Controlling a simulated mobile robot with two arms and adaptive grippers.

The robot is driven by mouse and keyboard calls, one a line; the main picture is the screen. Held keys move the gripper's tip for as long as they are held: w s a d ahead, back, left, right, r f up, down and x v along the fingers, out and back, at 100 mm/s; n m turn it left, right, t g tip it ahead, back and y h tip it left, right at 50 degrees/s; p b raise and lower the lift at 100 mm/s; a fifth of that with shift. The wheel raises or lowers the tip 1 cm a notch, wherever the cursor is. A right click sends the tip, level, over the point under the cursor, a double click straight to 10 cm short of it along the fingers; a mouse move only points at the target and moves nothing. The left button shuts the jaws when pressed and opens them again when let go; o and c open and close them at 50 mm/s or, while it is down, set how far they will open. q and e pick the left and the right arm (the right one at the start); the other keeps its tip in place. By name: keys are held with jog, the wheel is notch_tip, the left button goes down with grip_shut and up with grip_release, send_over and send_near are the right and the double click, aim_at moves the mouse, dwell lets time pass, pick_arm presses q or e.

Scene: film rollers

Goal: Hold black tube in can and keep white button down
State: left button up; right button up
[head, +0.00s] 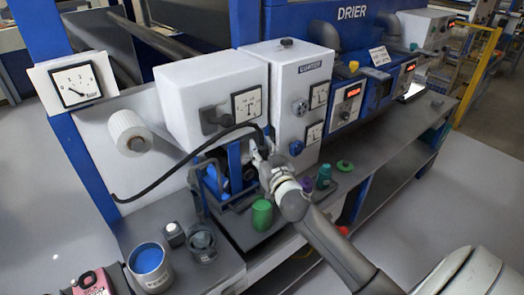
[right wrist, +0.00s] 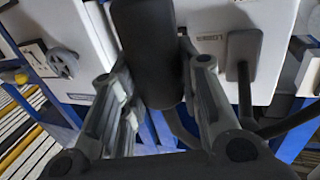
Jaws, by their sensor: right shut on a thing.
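My right gripper (head: 262,152) is shut on a thick black end piece (right wrist: 148,50) in front of the white boxes. In the head view, the black tube (head: 185,160) curves from this gripper down to the left, across the white panel; its lower left end hangs above the bench. An open can (head: 150,266) with blue inside stands at the front left of the bench, well apart from the tube. A small grey box (head: 173,233) with a pale round top, perhaps the white button, stands behind the can. Nothing visibly touches it. My left gripper is not in view.
A dark round container (head: 202,243) stands right of the can. A green cylinder (head: 262,214) and a teal bottle (head: 324,176) stand near my right arm. A pink and black device (head: 92,283) lies at the front left. A white roll (head: 129,132) sticks out from the panel.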

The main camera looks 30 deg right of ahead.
notch_tip(320, 180, up, 2)
jog(key=shift+p, duration=0.6)
jog(key=shift+r, duration=2.75)
